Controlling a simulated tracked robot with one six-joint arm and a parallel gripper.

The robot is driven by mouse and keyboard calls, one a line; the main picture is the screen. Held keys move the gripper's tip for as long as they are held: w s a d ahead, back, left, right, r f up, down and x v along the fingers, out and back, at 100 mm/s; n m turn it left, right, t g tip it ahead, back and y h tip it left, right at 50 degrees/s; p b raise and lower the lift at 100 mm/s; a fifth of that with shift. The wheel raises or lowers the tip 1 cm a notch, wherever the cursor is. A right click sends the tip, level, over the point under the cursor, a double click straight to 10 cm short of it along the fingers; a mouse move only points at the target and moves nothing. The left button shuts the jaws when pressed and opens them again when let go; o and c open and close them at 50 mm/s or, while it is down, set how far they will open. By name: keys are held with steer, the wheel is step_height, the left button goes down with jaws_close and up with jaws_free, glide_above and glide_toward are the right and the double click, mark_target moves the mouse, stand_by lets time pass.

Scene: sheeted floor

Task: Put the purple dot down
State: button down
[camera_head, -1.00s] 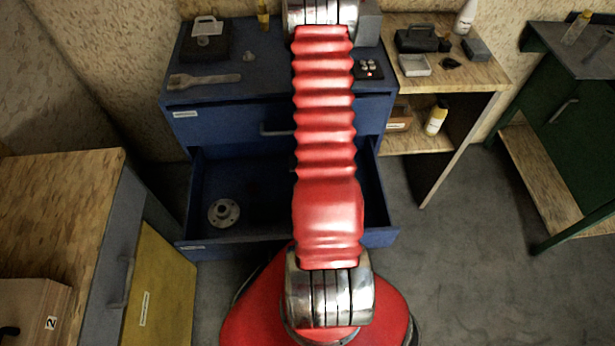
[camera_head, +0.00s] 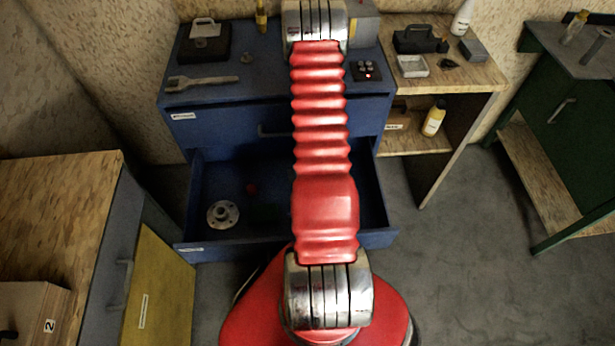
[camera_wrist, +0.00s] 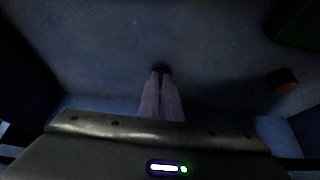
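In the wrist view my gripper (camera_wrist: 161,78) points at a blue-grey surface, its two pale fingers close together. A small dark round piece (camera_wrist: 160,67) shows at the fingertips; it looks pinched there and fits the purple dot, though the light is too dim to tell its colour surely. I cannot tell whether it touches the surface. The head view hides my gripper behind my red arm.
The open blue drawer (camera_head: 190,215) holds a metal flange (camera_head: 223,214) and a small red spot (camera_head: 252,188). A reddish round piece (camera_wrist: 286,82) lies right in the wrist view. The cabinet top carries a wrench-like tool (camera_head: 202,83) and a button box (camera_head: 366,71).

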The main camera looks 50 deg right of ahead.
steer(key=shift+f, duration=0.3)
steer(key=c, duration=1.9)
jaws_free()
steer(key=shift+c, duration=0.2)
steer(key=shift+r, duration=0.1)
steer(key=v, duration=1.2)
